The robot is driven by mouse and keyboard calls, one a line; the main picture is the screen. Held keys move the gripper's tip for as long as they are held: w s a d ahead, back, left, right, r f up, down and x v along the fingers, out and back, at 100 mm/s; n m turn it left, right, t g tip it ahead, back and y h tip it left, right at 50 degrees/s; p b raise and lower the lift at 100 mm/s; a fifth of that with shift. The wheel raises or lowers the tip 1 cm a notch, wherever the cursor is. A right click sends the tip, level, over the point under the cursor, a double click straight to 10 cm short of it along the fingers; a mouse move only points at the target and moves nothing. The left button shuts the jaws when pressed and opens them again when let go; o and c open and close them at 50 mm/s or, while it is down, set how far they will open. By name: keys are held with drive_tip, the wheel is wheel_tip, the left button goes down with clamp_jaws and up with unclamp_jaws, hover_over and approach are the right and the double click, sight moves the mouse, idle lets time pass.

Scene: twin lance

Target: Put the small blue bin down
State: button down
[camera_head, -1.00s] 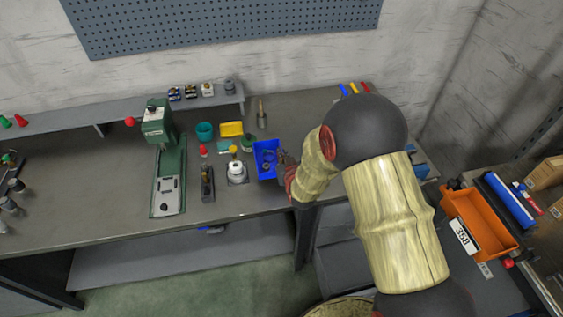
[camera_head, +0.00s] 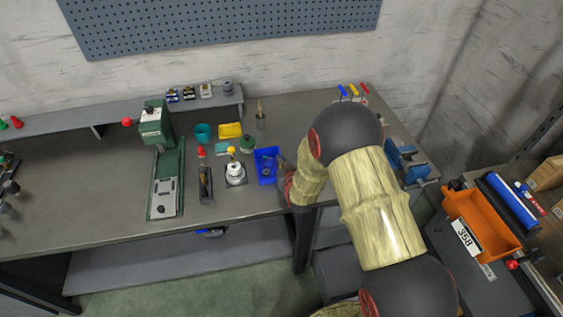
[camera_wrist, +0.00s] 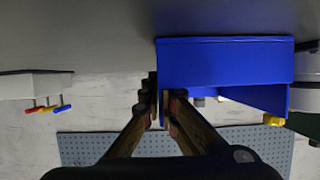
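The small blue bin (camera_head: 267,155) is over the right part of the workbench, with small dark parts inside it. It looks upright in the head view, at or just above the bench top; I cannot tell if it touches. My gripper (camera_head: 282,168) is at the bin's right side in the head view, partly hidden by my wrist. In the wrist view the blue bin (camera_wrist: 225,62) fills the upper right, and my gripper (camera_wrist: 160,103) has its fingers close together on either side of the bin's wall edge.
Left of the bin on the bench (camera_head: 100,205) stand a white-topped item (camera_head: 235,173), a green pot (camera_head: 248,143), a yellow box (camera_head: 230,130) and a green press (camera_head: 166,180). A blue vise (camera_head: 408,162) is at the right. An orange bin (camera_head: 483,222) sits on a side surface.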

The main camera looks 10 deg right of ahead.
drive_tip(key=c, duration=2)
unclamp_jaws()
drive_tip(key=shift+c, duration=0.2)
